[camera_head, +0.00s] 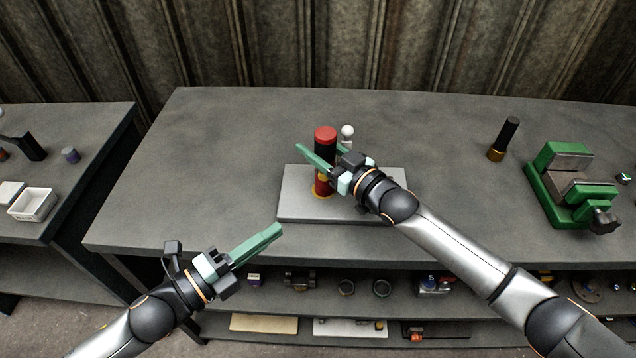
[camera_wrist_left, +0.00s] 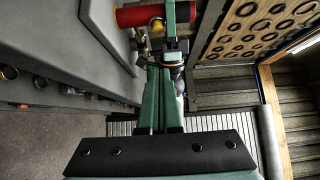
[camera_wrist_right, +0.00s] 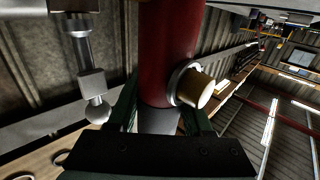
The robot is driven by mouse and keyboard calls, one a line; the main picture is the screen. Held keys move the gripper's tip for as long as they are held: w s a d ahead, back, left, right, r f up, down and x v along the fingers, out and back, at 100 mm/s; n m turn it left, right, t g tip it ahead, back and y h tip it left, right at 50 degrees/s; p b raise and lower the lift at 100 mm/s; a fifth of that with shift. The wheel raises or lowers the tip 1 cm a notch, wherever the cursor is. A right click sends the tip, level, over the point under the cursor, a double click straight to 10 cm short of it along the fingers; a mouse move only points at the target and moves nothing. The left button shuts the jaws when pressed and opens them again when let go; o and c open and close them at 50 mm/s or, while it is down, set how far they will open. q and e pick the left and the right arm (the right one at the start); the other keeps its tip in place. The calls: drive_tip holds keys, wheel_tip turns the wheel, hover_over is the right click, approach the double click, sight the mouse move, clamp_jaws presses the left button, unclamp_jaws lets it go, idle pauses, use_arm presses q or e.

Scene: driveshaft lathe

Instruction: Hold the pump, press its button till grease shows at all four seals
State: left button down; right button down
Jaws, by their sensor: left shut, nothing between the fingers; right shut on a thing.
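The pump (camera_head: 324,140) is a red and black upright cylinder on a pale plate (camera_head: 300,208). My right gripper (camera_head: 328,156) is shut on it from the right. In the right wrist view the red barrel (camera_wrist_right: 168,45) stands between the fingers, and a cream button (camera_wrist_right: 196,89) in a silver ring sticks out of its side. My left gripper (camera_head: 276,230) is shut and empty, in front of the plate and apart from the pump. The pump also shows in the left wrist view (camera_wrist_left: 150,15), beyond the left fingertips. I cannot make out seals or grease.
A white-knobbed metal piece (camera_head: 347,132) stands close behind the pump. A green vise (camera_head: 562,190) and a black and brass cylinder (camera_head: 507,135) are at the bench's right. The bench's left part is clear. A side table (camera_head: 85,120) holds a white tray (camera_head: 32,204).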

idle(0.3)
use_arm(q)
approach(324, 176)
drive_tip(key=w+d, duration=0.3)
drive_tip(key=d, duration=0.2)
drive_tip(key=shift+w+d+f, duration=0.1)
drive_tip(key=shift+w+d, duration=0.05)
drive_tip(key=shift+w, duration=0.35)
